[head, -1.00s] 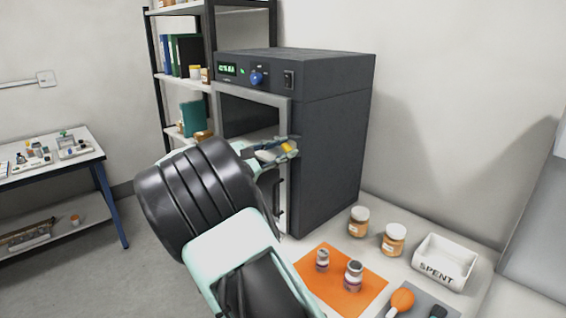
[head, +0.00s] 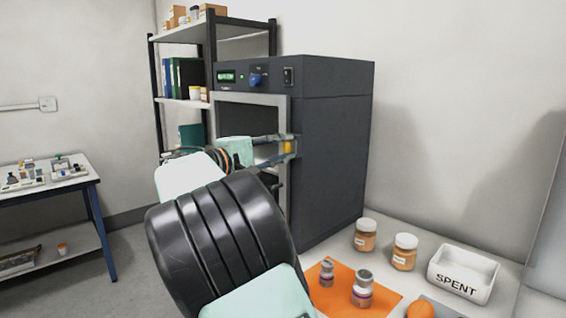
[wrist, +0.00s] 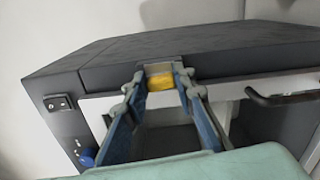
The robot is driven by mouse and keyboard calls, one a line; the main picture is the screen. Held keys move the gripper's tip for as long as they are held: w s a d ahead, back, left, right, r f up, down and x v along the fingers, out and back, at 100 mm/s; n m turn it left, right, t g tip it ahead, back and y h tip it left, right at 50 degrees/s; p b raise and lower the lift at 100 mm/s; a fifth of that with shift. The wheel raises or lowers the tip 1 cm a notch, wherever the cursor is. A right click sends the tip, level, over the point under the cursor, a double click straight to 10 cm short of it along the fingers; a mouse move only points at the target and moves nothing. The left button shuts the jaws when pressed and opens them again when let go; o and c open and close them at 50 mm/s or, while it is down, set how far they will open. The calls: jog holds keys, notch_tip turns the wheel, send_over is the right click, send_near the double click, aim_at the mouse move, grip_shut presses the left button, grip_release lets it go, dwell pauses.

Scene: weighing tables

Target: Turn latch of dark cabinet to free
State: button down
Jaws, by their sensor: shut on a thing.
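The dark cabinet (head: 335,150) stands on the table against the wall, with a grey-framed windowed door (head: 255,99) on its front. Its yellow latch (head: 287,147) sits at the door's right edge. In the wrist view the yellow latch (wrist: 160,84) lies between my two blue-grey fingers, beneath a grey bracket. My gripper (head: 284,149) is shut on the latch; it also shows in the wrist view (wrist: 161,78). The door looks closed. My arm hides the lower door in the head view. The latch's exact angle is hard to read.
A black door handle (wrist: 280,98) sticks out right of the latch in the wrist view. An orange mat (head: 380,300) with two small jars, two orange-brown jars (head: 404,252) and a white SPENT bin (head: 463,274) stand on the table. A shelf rack (head: 183,103) stands behind the cabinet.

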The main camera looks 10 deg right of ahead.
jog(key=shift+f+m+b, duration=0.15)
jog(key=shift+m+b, duration=0.45)
jog(key=shift+b, duration=0.05)
jog(key=c, duration=1.6)
grip_release()
jog(key=shift+a, duration=0.1)
jog(key=v, duration=1.2)
